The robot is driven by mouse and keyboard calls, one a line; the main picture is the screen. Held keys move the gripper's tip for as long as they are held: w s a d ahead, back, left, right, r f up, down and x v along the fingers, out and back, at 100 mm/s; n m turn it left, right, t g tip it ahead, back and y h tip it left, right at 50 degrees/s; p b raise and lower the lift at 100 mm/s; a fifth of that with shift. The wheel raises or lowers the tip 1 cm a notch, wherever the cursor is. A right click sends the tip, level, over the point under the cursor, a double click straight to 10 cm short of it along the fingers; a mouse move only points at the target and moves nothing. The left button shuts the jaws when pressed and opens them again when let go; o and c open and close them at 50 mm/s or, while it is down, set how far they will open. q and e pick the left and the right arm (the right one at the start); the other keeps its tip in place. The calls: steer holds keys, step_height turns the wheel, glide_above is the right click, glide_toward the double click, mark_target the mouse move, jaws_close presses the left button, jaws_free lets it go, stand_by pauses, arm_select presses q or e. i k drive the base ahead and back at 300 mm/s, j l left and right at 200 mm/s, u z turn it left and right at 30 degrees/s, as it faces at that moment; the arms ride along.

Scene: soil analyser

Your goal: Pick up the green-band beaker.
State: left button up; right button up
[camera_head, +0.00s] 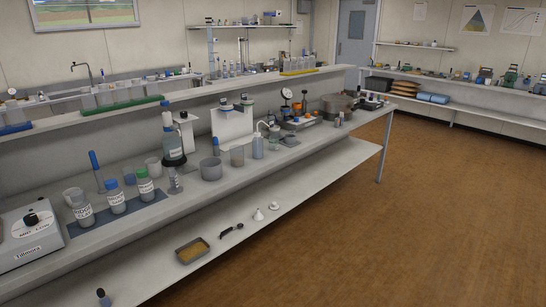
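I cannot make out a green band on any beaker at this size. A clear beaker (153,167) stands on the bench behind the bottles. A beaker with a brownish look (237,156) stands further along, right of a grey pot (211,169). Another clear vessel (72,194) is partly hidden behind the left white-labelled bottle (83,212). A bottle with a green cap (145,187) stands on a dark blue mat; it is not a beaker. Neither of my grippers is in view.
A grey instrument (30,235) stands at the bench's left end. A tall stand with blue-topped glassware (173,140) rises mid-bench. The lower shelf holds a tray (192,250) and small tools. Brown floor (430,220) is open at the right.

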mark_target(274, 141)
steer(key=i+l+u, duration=0.1)
steer(key=i, duration=0.8)
steer(key=i+l+u, duration=0.25)
steer(key=i, duration=0.45)
steer(key=i+l+u, duration=0.25)
steer(key=i+l, duration=0.25)
steer(key=i, duration=0.2)
steer(key=i+l+u, duration=0.2)
steer(key=i+l, duration=0.35)
steer(key=i, duration=0.1)
